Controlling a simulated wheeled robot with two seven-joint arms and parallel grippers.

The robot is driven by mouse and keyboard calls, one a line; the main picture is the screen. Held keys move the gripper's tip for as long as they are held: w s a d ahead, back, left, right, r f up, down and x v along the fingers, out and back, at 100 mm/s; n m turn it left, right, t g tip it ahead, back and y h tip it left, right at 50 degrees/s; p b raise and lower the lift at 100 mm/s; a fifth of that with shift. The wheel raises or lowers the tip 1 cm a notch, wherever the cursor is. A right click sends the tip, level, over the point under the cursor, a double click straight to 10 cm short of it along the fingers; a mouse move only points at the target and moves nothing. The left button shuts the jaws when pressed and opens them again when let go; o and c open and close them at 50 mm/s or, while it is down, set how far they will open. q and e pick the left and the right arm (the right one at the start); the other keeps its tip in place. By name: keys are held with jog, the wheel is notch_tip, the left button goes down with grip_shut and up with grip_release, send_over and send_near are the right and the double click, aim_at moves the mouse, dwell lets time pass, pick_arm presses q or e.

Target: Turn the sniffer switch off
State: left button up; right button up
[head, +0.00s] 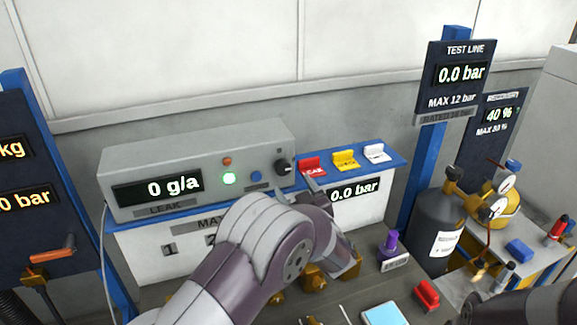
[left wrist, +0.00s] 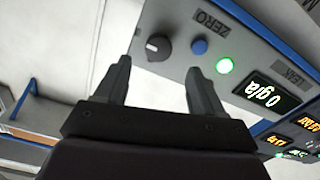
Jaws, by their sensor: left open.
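No label reading sniffer is legible. In the left wrist view my left gripper (left wrist: 158,66) is open and empty. Its fingers point at the box front, with the black knob (left wrist: 157,47) showing between and just beyond the tips. I see no contact. In the head view my left arm hides most of that gripper. My right gripper is not clearly in view.
Red (head: 312,168), yellow (head: 345,160) and white (head: 375,153) tags stand on the blue-topped unit right of the box. A purple bottle (head: 389,245), a red item (head: 426,294) and a dark cylinder (head: 433,230) lie further right. The wall is close behind.

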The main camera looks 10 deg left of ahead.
aim_at(285, 171)
pick_arm(q)
jog(key=p+x, duration=0.2)
jog(key=x, duration=0.5)
jog(key=shift+w+d+f, duration=0.15)
jog(key=shift+d, duration=0.05)
jog(key=shift+a, duration=0.45)
jog(key=shift+w+d, duration=0.2)
jog(key=shift+w, duration=0.15)
jog(key=shift+c, duration=0.4)
jog(key=shift+f, duration=0.1)
jog(key=c, duration=1)
pick_arm(e)
jog(key=r, duration=0.2)
jog(key=shift+w+a+r, duration=0.15)
jog(key=shift+w+r, duration=0.2)
jog(key=shift+r, duration=0.05)
